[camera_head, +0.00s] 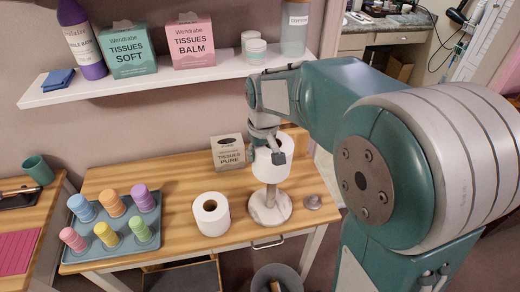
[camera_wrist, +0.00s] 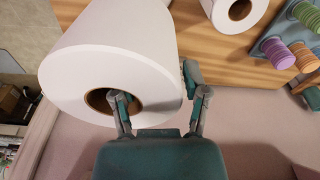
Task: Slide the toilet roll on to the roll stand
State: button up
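A white toilet roll (camera_head: 273,168) is held above the table, at the top of the roll stand's post (camera_head: 270,196). The post comes out below the roll; I cannot tell how far it reaches into the core. The stand's round pale base (camera_head: 281,213) rests on the table. My gripper (camera_head: 266,150) is shut on the roll's wall from above. In the wrist view one finger is inside the core of the roll (camera_wrist: 105,50) and the other is outside it. A second toilet roll (camera_head: 210,222) stands upright on the table, left of the stand.
The wooden table (camera_head: 170,175) carries a blue tray (camera_head: 105,250) of coloured cups at left and a tissue box (camera_head: 228,153) behind the rolls. A white shelf (camera_head: 170,77) with boxes and bottles hangs above.

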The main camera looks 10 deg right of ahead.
dwell(0.4)
jog(key=r, duration=0.8)
jog(key=s+r, duration=0.1)
jog(key=r, duration=0.3)
jog(key=shift+s+d, duration=0.1)
jog(key=shift+d, duration=0.1)
dwell(0.4)
jog(key=s+d+f+m+t, duration=0.1)
jog(key=s+f+t, duration=0.1)
jog(key=s, duration=0.7)
jog(key=s+d+f+m+t, duration=0.1)
jog(key=s+d+f+t, duration=0.1)
jog(key=s, duration=0.8)
jog(key=shift+f, duration=0.45)
jog(key=shift+w, duration=0.1)
jog(key=shift+r, duration=0.3)
